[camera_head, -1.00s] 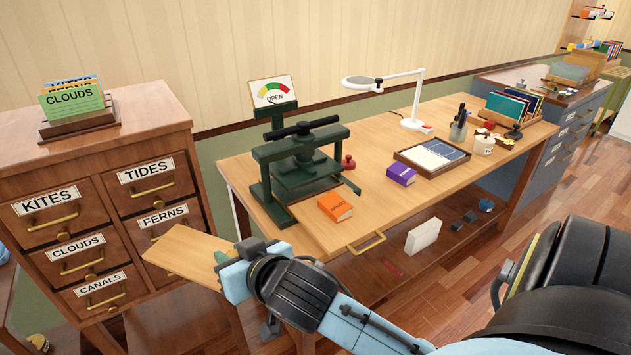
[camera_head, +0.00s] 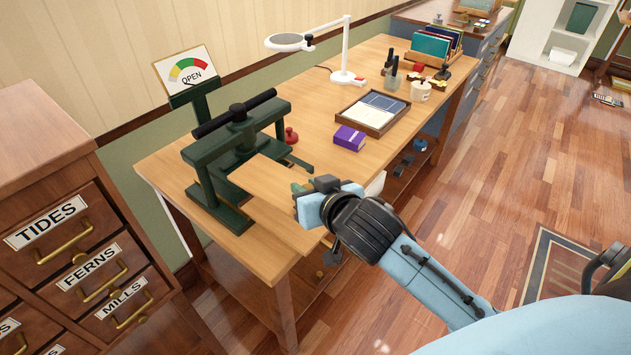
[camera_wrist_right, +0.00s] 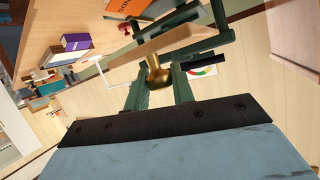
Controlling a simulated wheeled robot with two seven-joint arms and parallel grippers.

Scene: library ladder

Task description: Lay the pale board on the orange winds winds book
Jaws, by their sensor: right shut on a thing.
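My right gripper (camera_head: 303,190) is shut on the brass knob (camera_wrist_right: 158,75) of the pale board (camera_head: 268,188). It holds the board in front of the green press (camera_head: 235,165), over the table's front edge. The board also shows edge-on in the right wrist view (camera_wrist_right: 160,46). The orange book (camera_wrist_right: 128,8) shows at the top of the wrist view, beyond the board and apart from it in the picture. In the head view the book is hidden, apparently behind the board. My left gripper is not in view.
A purple book (camera_head: 349,138) lies right of the press, near a framed tray (camera_head: 373,113) and a red-knobbed item (camera_head: 291,136). A white lamp (camera_head: 345,60) stands behind. The gauge (camera_head: 185,70) on the press reads OPEN. A drawer cabinet (camera_head: 75,230) stands at left.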

